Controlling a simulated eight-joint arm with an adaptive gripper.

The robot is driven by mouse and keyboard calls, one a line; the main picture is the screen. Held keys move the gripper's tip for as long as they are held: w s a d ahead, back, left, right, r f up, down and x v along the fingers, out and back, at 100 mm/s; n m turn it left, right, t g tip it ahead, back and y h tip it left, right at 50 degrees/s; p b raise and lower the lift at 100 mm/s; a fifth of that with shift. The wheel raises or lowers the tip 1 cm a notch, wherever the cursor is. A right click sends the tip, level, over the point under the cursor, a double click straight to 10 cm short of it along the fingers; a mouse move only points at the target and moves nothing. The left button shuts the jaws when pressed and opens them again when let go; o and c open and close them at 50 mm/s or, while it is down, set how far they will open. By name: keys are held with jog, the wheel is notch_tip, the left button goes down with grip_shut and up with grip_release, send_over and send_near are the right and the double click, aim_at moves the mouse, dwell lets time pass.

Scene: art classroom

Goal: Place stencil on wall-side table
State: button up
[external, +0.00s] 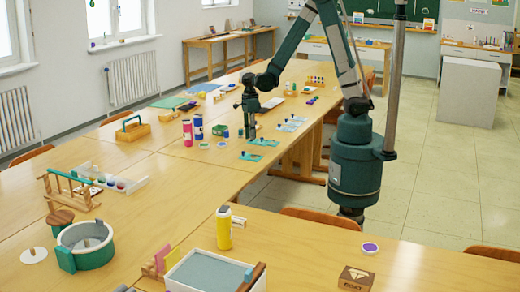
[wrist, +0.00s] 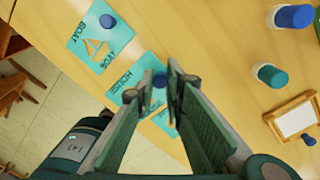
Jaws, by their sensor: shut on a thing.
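My gripper (external: 251,137) is low over the long wooden table (external: 165,170), near its right edge. In the wrist view my gripper (wrist: 165,82) is shut on the blue knob of a teal house stencil (wrist: 128,84). The fingers hide part of this stencil; I cannot tell whether it is lifted. A teal boat stencil (wrist: 104,38) with a blue knob lies beside it. In the external view teal stencils (external: 265,142) lie near my gripper, with pale blue ones (external: 289,125) farther back. A narrow wooden table (external: 225,38) stands along the back left wall.
Pink and blue bottles (external: 198,127) and a wooden carrier (external: 133,129) stand on the long table. Open floor (external: 440,150) is at the right.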

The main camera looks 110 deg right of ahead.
aim_at(251, 142)
jog(key=shift+f, duration=0.1)
jog(key=shift+f+b, duration=0.55)
jog(key=shift+f, duration=1.45)
jog(key=shift+f, duration=0.1)
jog(key=o, duration=0.8)
jog(key=shift+d+r+p, duration=0.15)
jog(key=shift+r+p, duration=0.3)
jog(key=shift+r, duration=1.6)
jog(key=shift+d+r+p, duration=0.2)
jog(key=shift+r+p, duration=0.25)
jog(key=shift+r, duration=1.6)
jog(key=shift+d+r+p, duration=0.15)
jog(key=shift+r+p, duration=0.3)
jog(key=shift+r, duration=1.6)
